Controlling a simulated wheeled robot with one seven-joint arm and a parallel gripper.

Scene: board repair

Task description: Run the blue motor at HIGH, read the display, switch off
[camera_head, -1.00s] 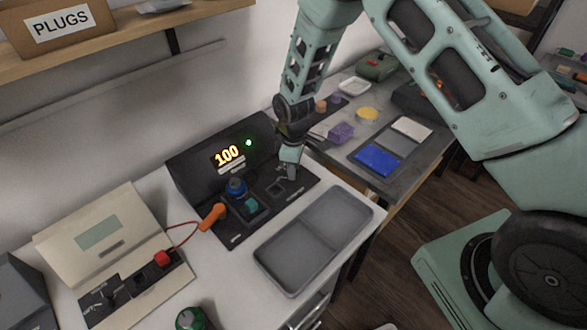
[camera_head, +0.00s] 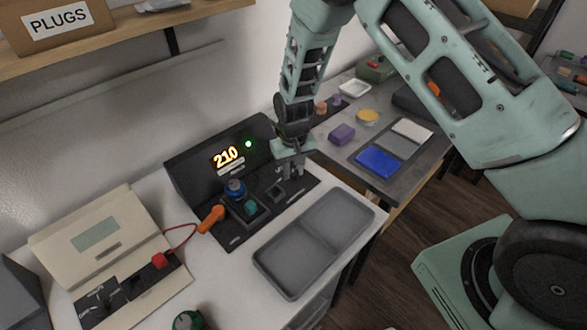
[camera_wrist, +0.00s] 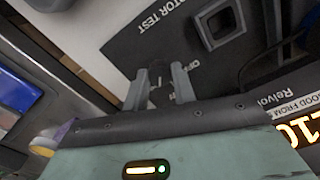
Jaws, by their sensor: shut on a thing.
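The dark motor test station (camera_head: 183,172) stands on the white bench. Its display (camera_head: 226,157) reads 210, beside a lit green lamp (camera_head: 248,144). The blue motor (camera_head: 235,187) sits upright on the station, left of a teal block (camera_head: 250,208). My gripper (camera_head: 290,166) is down at the station's right part. In the wrist view my gripper (camera_wrist: 158,88) is shut on a small dark selector knob (camera_wrist: 158,98), mostly hidden between the fingers. Lettering beginning "OF" shows beside it. The knob's exact setting cannot be read.
An empty square socket (camera_head: 277,192) lies near my gripper. A grey two-part tray (camera_head: 262,262) is in front. An orange plug (camera_head: 211,218) with a red lead runs to a cream tester (camera_head: 60,243). A purple block (camera_head: 341,134) and blue pad (camera_head: 378,161) lie on the side table.

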